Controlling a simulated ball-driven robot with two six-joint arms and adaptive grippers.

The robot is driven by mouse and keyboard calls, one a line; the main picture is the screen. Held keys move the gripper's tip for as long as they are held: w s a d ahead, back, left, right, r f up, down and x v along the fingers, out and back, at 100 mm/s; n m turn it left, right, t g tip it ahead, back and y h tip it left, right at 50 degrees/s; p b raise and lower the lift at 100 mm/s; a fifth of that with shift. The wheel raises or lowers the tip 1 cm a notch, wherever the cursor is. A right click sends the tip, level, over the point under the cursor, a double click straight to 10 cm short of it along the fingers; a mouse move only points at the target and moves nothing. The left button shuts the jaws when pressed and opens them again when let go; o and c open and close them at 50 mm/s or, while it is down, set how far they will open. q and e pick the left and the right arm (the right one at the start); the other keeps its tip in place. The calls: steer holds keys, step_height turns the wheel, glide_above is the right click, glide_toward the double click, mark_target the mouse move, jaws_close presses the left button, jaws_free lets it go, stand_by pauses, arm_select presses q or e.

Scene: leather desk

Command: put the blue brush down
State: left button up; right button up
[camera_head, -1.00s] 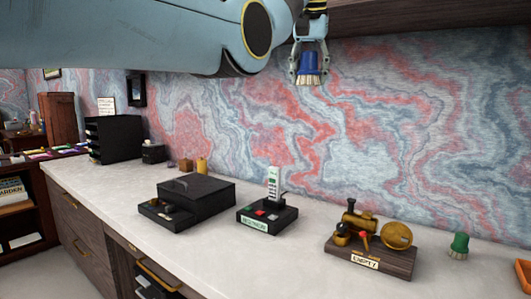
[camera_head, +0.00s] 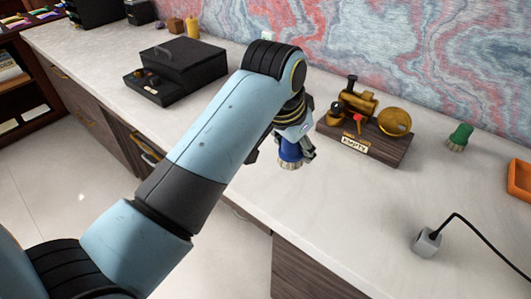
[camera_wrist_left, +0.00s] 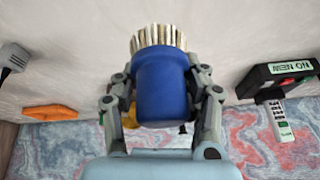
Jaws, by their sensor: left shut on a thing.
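The blue brush (camera_head: 290,152) has a blue handle and pale bristles that point down toward the desk in the head view. My left gripper (camera_head: 297,143) is shut on its handle, in front of the brass engine model. In the left wrist view the brush (camera_wrist_left: 162,85) sits between the two fingers of the gripper (camera_wrist_left: 162,100), bristles away from the palm. The brush is above or near the pale desk top (camera_head: 300,215); I cannot tell whether the bristles touch it. My right gripper is not in view.
The brass engine model on its wooden base (camera_head: 378,143) stands just behind the brush. A green brush (camera_head: 460,136), an orange tray (camera_head: 520,178) and a grey plug with a black cable (camera_head: 428,242) are to the right. A black box (camera_head: 175,68) is at left. Desk front is clear.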

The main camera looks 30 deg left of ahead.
arm_select(q)
glide_above(268, 158)
steer(key=s, duration=0.1)
step_height(268, 158, down, 7)
steer(key=shift+s+r+b, duration=0.15)
steer(key=shift+b, duration=0.15)
steer(key=shift+f, duration=1.95)
steer(key=shift+f, duration=0.15)
steer(key=o, duration=1.3)
steer(key=shift+c, duration=0.2)
steer(key=p+v, duration=0.1)
steer(key=v, duration=1.1)
steer(key=shift+p, duration=0.3)
